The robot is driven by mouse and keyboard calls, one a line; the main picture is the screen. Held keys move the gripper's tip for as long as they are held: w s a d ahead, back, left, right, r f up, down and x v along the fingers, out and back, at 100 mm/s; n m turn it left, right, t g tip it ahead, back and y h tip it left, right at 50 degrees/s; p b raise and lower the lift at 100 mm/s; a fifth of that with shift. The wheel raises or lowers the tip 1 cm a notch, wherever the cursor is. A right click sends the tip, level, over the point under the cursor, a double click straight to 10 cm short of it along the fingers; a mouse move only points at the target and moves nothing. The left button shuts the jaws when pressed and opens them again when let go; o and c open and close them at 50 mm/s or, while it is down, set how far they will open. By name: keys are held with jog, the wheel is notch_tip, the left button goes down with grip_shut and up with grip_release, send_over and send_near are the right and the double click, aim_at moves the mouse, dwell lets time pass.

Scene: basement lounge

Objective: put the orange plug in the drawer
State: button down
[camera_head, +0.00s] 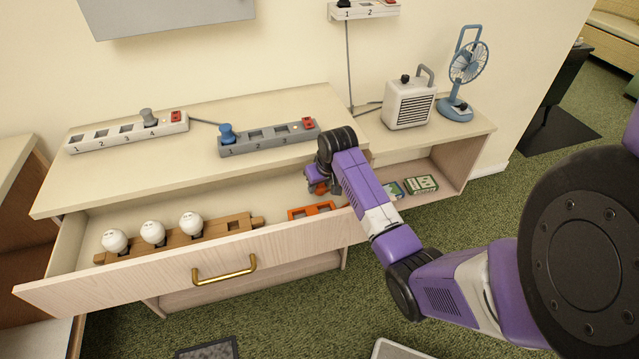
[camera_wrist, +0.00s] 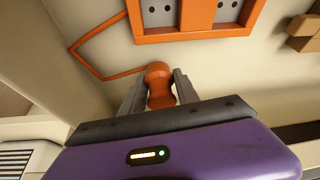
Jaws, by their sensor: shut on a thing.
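The orange plug (camera_wrist: 158,88) is between the two fingers of my gripper (camera_wrist: 160,76) in the wrist view, and the gripper is shut on it. A little of the plug (camera_head: 319,188) shows under my gripper (camera_head: 317,181) in the head view. The drawer (camera_head: 150,284) is pulled open, and my gripper is over its right end. An orange cord (camera_wrist: 90,68) runs from the plug to an orange socket block (camera_wrist: 195,30). That block (camera_head: 312,210) lies in the drawer. Whether the plug touches the drawer floor, I cannot tell.
A wooden board (camera_head: 190,238) with white bulbs lies in the drawer's left part. A white power strip (camera_head: 100,140) and a grey one (camera_head: 268,138) stand on the cabinet top. A heater (camera_head: 409,104) and a blue fan (camera_head: 465,75) are at the right.

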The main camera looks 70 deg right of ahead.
jog(key=c, duration=0.9)
grip_release()
jog(key=shift+r, duration=0.5)
jog(key=p+v, duration=0.1)
jog(key=v, duration=1.1)
jog(key=shift+s, duration=0.1)
